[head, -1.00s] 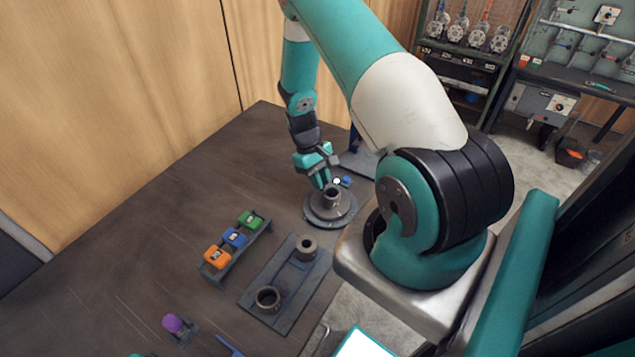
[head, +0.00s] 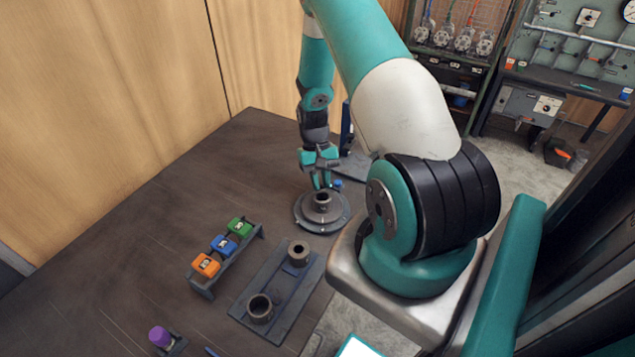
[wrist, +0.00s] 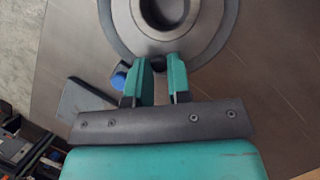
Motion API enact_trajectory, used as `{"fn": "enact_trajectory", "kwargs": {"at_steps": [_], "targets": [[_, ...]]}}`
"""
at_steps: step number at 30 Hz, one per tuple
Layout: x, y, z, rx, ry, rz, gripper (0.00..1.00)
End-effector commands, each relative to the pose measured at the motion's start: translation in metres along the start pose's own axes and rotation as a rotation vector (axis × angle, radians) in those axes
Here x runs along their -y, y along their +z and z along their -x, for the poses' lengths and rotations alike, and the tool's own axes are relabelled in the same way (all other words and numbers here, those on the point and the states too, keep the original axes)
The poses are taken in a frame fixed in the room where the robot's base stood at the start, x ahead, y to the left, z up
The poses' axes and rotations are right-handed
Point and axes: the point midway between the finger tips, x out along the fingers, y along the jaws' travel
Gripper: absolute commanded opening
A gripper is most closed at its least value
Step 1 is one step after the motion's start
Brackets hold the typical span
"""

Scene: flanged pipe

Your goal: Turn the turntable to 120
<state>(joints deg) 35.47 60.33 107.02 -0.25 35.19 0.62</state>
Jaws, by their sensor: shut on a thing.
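The turntable (head: 309,218) is a round grey disc on the dark bench, with a short pipe flange (head: 322,200) standing at its centre. In the wrist view the turntable (wrist: 118,35) fills the top, with the flange's open bore in its middle. My gripper (wrist: 160,66) is at the turntable's far rim in the head view. Its teal fingers are shut on a small dark peg (wrist: 157,64) at the rim; the fingers hide part of it. A blue knob (wrist: 119,79) sits just left of the fingers in the wrist view. No angle marks are readable.
A rack with green, blue and orange blocks (head: 224,245) stands left of the turntable. A tray (head: 289,312) with two pipe pieces lies nearer. A purple-topped item (head: 160,337) is at the front. The bench's left side is clear.

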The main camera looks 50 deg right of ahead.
Motion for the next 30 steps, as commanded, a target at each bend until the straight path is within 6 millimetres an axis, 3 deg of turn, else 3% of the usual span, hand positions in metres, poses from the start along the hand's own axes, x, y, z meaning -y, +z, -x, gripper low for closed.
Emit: {"fn": "enact_trajectory", "kwargs": {"at_steps": [30], "targets": [[-0.025,0.011,-0.004,-0.004,-0.195,-0.47,0.0]]}}
